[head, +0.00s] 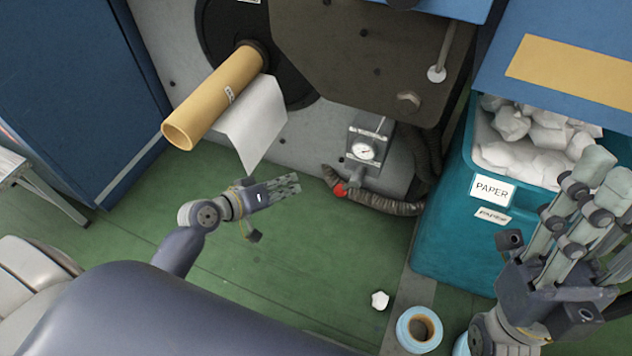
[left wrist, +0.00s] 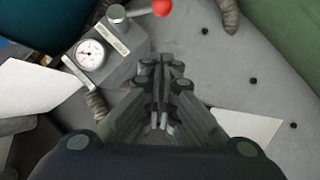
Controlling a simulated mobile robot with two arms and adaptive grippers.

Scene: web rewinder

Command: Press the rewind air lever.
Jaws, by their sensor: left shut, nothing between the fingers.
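The rewind air lever has a red knob (head: 340,189) and sits low on the machine, by a box with a round gauge (head: 362,151). In the left wrist view the red knob (left wrist: 162,7) is at the top edge, on a short metal arm, with the gauge (left wrist: 90,52) to its left. My left gripper (head: 298,184) is shut and empty. In the head view it points right toward the knob, with a visible gap between them. In the left wrist view its fingertips (left wrist: 162,75) are below the knob. My right gripper (head: 607,175) is open at the right, in front of the teal bin.
A ribbed hose (head: 385,206) runs beside the lever. A tan roll core (head: 215,97) with a hanging white sheet (head: 255,120) projects above my left gripper. A teal paper bin (head: 440,240) stands right.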

